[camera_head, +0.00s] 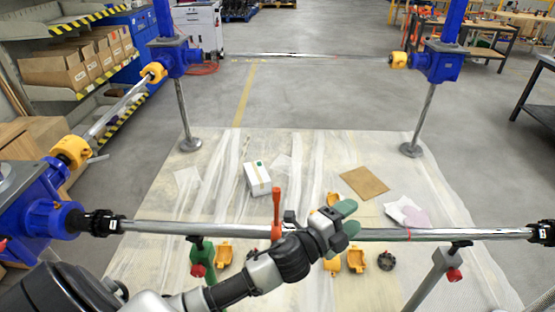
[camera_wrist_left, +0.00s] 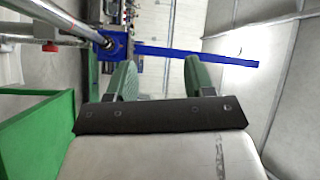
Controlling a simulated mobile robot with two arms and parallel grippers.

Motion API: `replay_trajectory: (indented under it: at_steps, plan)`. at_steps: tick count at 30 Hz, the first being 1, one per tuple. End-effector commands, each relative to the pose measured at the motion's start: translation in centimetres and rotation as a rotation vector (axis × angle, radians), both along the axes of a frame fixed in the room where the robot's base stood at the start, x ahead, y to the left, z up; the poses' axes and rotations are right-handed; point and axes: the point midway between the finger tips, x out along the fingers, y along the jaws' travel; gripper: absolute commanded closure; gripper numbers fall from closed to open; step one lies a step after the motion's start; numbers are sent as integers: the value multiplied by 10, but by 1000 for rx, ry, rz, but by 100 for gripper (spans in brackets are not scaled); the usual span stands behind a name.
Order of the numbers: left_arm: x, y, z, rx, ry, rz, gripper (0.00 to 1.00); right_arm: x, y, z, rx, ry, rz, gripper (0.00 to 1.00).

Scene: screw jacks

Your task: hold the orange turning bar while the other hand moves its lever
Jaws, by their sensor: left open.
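The orange turning bar (camera_head: 277,213) stands upright at the long horizontal steel shaft (camera_head: 200,229), near the middle of the head view. Its lower end is close to my left wrist, and I cannot make out a separate lever. My left gripper (camera_head: 347,223) is to the right of the bar. Its green fingers are apart, and the shaft passes behind the gripper in the picture. In the left wrist view the gripper (camera_wrist_left: 161,80) is open with nothing held between its fingers. The orange bar cannot be made out there. My right gripper is not in view.
Blue screw jacks (camera_head: 440,63) stand at the corners, joined by shafts with yellow couplings (camera_head: 398,60). Stands with red knobs (camera_head: 453,275) support the near shaft. On the floor sheet lie a white box (camera_head: 257,179), cardboard (camera_head: 364,183) and yellow cover parts (camera_head: 356,260).

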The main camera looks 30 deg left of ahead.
Motion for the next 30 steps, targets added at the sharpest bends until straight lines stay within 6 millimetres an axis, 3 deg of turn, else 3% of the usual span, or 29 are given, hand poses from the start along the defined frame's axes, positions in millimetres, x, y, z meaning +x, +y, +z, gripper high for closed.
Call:
replay_trajectory:
  at_steps: [1, 3, 6, 9, 11, 14, 15, 18, 21, 25, 30]
  plan:
    - [8, -17, 29, 144, -168, -126, 47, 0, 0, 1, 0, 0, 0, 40]
    - [6, -41, 53, 351, -377, -307, 47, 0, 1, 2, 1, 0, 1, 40]
    - [-2, -61, 63, 670, -626, -572, 47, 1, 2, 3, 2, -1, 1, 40]
    - [-7, -55, 53, 1009, -799, -848, 47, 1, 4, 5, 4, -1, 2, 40]
    - [-6, -37, 43, 1214, -855, -1019, 47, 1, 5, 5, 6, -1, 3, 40]
    - [1, 17, 31, 1535, -849, -1305, 47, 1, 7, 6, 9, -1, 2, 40]
    - [5, 44, 30, 1646, -812, -1413, 47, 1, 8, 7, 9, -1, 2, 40]
    - [10, 107, 39, 1854, -671, -1644, 47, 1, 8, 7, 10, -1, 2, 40]
    - [10, 153, 52, 1960, -526, -1794, 47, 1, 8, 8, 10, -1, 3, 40]
    - [8, 186, 65, 2014, -401, -1896, 47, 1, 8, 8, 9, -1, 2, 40]
    - [6, 196, 61, 2023, -355, -1934, 47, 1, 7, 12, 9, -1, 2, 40]
